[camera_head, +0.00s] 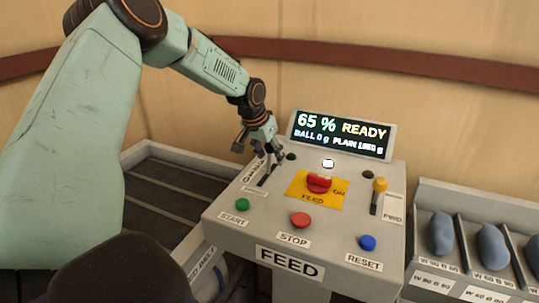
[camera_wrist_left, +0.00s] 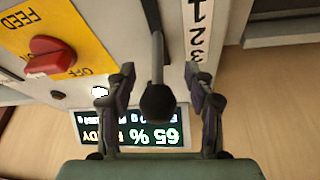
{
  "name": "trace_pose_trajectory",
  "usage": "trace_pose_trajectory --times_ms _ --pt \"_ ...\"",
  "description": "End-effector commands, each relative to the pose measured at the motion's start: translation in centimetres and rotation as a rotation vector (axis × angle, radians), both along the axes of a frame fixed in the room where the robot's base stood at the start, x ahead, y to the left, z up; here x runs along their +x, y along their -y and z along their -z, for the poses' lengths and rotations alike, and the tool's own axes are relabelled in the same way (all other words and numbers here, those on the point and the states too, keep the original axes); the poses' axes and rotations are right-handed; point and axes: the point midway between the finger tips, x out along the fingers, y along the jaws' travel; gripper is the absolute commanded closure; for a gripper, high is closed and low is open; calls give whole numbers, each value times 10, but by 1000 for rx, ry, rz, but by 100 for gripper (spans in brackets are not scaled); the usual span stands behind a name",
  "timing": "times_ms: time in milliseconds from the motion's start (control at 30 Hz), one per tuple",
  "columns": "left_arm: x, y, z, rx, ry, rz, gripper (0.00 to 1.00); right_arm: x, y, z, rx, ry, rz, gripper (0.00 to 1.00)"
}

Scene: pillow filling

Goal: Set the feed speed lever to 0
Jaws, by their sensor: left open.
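The feed panel (camera_head: 225,218) has a slotted lever at its left side, beside a scale strip. In the left wrist view the lever (camera_wrist_left: 157,45) is a grey stalk with a black round knob (camera_wrist_left: 158,103), next to a white scale (camera_wrist_left: 197,30) showing 1, 2 and 3. My left gripper (camera_head: 268,158) is above the lever slot in the head view. In the wrist view its open fingers (camera_wrist_left: 157,80) stand on either side of the lever, with gaps at both sides. The gripper partly hides the lever in the head view. The display (camera_head: 342,135) reads 65 % READY. My right gripper is out of view.
A red FEED switch (camera_head: 319,183) on a yellow plate is just right of the lever. Green (camera_head: 242,205), red (camera_head: 300,220) and blue (camera_head: 368,242) buttons line the front. A yellow-knobbed lever (camera_head: 380,185) is at right. A rack (camera_head: 425,262) holds blue-grey rolls.

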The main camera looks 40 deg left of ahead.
Motion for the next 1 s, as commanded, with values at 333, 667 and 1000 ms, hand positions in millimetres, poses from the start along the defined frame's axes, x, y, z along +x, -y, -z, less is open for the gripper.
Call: trace_pose_trajectory --times_ms 333,667,1000 --pt "2 -1 0 0 0 0 56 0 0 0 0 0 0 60" --pt "1 -1 0 0 0 0 84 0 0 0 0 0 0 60" --pt "2 -2 -1 1 3 0 100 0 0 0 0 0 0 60"
